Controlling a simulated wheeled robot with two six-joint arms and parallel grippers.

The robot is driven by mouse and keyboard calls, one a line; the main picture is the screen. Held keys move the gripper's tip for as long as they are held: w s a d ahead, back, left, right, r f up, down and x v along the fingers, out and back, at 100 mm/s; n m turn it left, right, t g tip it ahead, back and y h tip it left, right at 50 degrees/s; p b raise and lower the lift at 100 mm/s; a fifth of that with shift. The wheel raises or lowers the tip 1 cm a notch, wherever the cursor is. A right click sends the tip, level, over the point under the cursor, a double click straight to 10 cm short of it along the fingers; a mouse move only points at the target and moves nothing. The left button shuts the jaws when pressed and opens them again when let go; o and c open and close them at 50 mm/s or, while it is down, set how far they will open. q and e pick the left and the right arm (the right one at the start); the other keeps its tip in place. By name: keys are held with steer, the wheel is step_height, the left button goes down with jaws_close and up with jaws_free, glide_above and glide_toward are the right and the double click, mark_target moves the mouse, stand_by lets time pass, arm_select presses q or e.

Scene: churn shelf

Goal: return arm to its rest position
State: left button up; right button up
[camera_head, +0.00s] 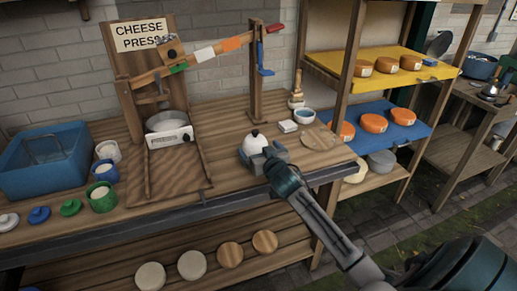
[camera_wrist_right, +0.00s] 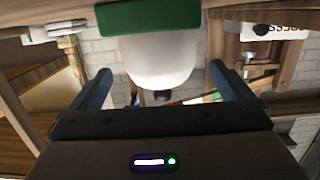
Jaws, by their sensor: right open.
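My right gripper (camera_head: 275,158) reaches over the front of the wooden workbench (camera_head: 225,185), its arm coming in from the lower right. It is open. Just beyond it stands a white rounded piece with a dark knob (camera_head: 253,143), partly hidden by the gripper. In the right wrist view, which looks upside down, the white piece (camera_wrist_right: 160,62) shows between and beyond the two spread fingers, with a green block (camera_wrist_right: 150,16) against its broad end. I cannot tell whether the fingers touch it. My left gripper is not in view.
The cheese press (camera_head: 150,90) stands at the back left, its lever (camera_head: 215,50) stretching right. A blue tub (camera_head: 45,160) and several cups sit left. A small bowl (camera_head: 304,116) and round board (camera_head: 318,139) are near my right gripper. A shelf with orange cheeses (camera_head: 374,123) stands right.

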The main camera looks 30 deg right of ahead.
steer(key=b+v, duration=0.1)
steer(key=v, duration=0.8)
steer(key=s+a+f+n+g+y, duration=0.1)
steer(key=s+a+f+g, duration=0.3)
steer(key=s+f, duration=0.45)
steer(key=s+a+f+n+g+y, duration=0.1)
steer(key=s+a+f+g, duration=0.35)
steer(key=s, duration=0.65)
steer(key=s+a+f+n+g+y, duration=0.15)
steer(key=s+a+f+g, duration=0.25)
steer(key=s+f, duration=0.45)
step_height(320, 180, down, 22)
steer(key=d+g, duration=0.1)
steer(key=d, duration=0.1)
arm_select(q)
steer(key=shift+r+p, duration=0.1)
steer(key=shift+p, duration=0.4)
arm_select(e)
steer(key=s+f, duration=0.6)
steer(key=f, duration=0.3)
steer(key=s+d+f+g, duration=0.1)
steer(key=s+f, duration=0.6)
steer(key=f, duration=0.3)
steer(key=shift+d+f+h, duration=0.25)
steer(key=shift+d+h, duration=0.1)
steer(key=shift+m, duration=0.25)
